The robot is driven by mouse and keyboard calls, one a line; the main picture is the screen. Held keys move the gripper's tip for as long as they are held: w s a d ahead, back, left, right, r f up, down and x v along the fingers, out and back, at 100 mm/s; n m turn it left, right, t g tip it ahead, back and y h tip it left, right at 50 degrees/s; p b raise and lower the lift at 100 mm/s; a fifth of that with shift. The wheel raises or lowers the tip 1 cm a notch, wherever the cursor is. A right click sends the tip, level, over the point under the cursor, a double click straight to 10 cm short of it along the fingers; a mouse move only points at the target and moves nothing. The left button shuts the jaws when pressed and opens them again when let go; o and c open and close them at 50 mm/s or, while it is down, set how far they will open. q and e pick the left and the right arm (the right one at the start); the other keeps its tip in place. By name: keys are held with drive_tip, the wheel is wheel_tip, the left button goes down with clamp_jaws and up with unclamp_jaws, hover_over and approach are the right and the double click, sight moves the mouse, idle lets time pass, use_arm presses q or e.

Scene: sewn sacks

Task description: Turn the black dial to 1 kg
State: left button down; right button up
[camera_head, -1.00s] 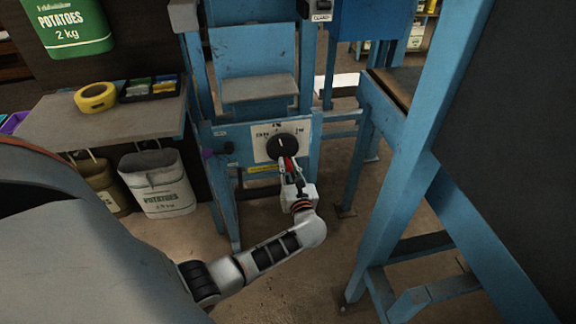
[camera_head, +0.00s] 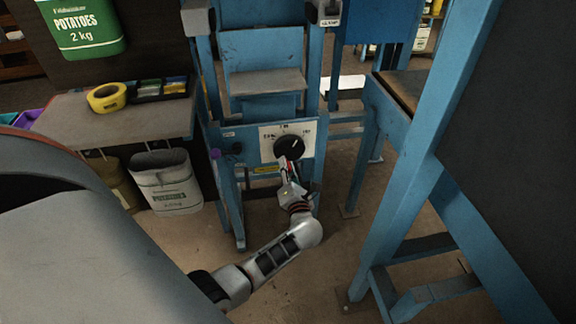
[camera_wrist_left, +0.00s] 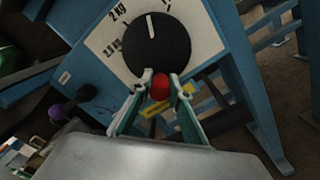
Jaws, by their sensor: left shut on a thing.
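The black dial (camera_head: 289,147) sits on a white plate on the front of a blue machine. It also fills the top of the left wrist view (camera_wrist_left: 151,47). Its white pointer lies between the 2 kg mark (camera_wrist_left: 119,12) and the partly cut-off mark to the right. My left gripper (camera_head: 287,164) is at the dial's lower edge. In the left wrist view its fingertips (camera_wrist_left: 159,84) are shut on a red knob (camera_wrist_left: 159,88), which sits opposite the pointer. Whether the knob is fixed to the dial is partly hidden. My right gripper is not in view.
A purple knob (camera_wrist_left: 58,111) on a black stem stands left of the dial. A bench (camera_head: 60,118) with yellow tape (camera_head: 106,97) and a tray is at the left, with sacks (camera_head: 165,182) hanging below. Blue frame posts (camera_head: 425,150) stand at the right.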

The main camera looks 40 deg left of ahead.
use_arm(q)
drive_tip(key=m, duration=0.2)
drive_tip(key=r+m+p, duration=0.1)
drive_tip(key=shift+s+a, duration=0.3)
drive_tip(key=shift+s+a+r+m+p, duration=0.15)
drive_tip(key=shift+m+p, duration=0.2)
drive_tip(key=shift+m, duration=0.85)
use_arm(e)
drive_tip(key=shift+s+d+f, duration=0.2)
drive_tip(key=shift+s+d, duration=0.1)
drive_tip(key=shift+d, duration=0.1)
use_arm(q)
drive_tip(key=c, duration=1.9)
unclamp_jaws()
drive_tip(key=shift+s, duration=0.1)
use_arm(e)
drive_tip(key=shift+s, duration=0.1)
